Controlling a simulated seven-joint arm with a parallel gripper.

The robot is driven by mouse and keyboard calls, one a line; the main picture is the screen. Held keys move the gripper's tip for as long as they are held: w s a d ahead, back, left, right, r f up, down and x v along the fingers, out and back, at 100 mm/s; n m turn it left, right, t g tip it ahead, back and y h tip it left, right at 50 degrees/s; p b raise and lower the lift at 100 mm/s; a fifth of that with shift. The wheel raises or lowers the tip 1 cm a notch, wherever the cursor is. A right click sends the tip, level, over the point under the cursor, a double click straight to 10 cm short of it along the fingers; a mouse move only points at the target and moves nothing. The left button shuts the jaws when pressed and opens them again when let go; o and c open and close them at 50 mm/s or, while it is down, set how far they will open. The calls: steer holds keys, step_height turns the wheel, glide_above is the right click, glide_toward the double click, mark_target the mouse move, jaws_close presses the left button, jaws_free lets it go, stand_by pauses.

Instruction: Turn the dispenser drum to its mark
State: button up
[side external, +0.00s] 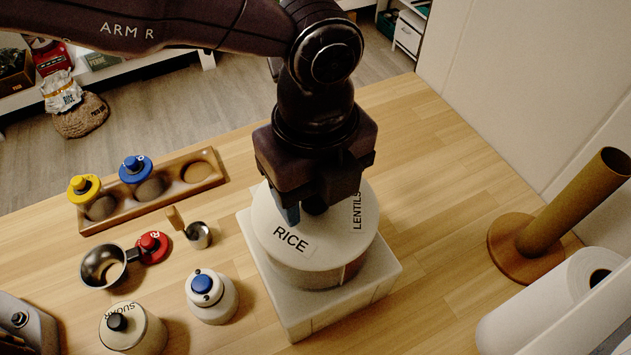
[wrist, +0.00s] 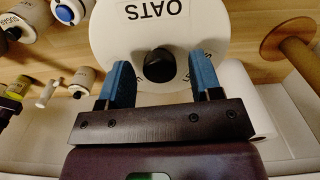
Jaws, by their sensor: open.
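The dispenser drum (side external: 290,239) is a round white drum on a square white base (side external: 309,319). Its top carries the labels RICE and LENTILS in the side view, and OATS shows in the wrist view (wrist: 205,30). A black knob (wrist: 159,65) stands at the drum's centre. My gripper (wrist: 159,85) is right above the drum, its blue fingers open on either side of the knob with gaps visible. In the side view my gripper (side external: 302,212) hides most of the knob and part of the top. I cannot make out the mark.
A wooden tray (side external: 165,205) with yellow- and blue-topped pieces lies left. A metal cup (side external: 105,267), red lid (side external: 153,246), small scoop (side external: 198,235) and lidded jars (side external: 212,297) stand left of the base. A wooden holder (side external: 540,235) and white roll (side external: 545,300) are right.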

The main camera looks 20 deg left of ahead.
jaws_close()
steer(key=shift+m, duration=0.3)
steer(key=m, duration=1.1)
steer(key=shift+m, duration=0.4)
steer(key=m, duration=1.1)
steer(key=shift+a, duration=0.1)
steer(key=shift+r+m, duration=0.1)
steer(key=shift+m, duration=0.2)
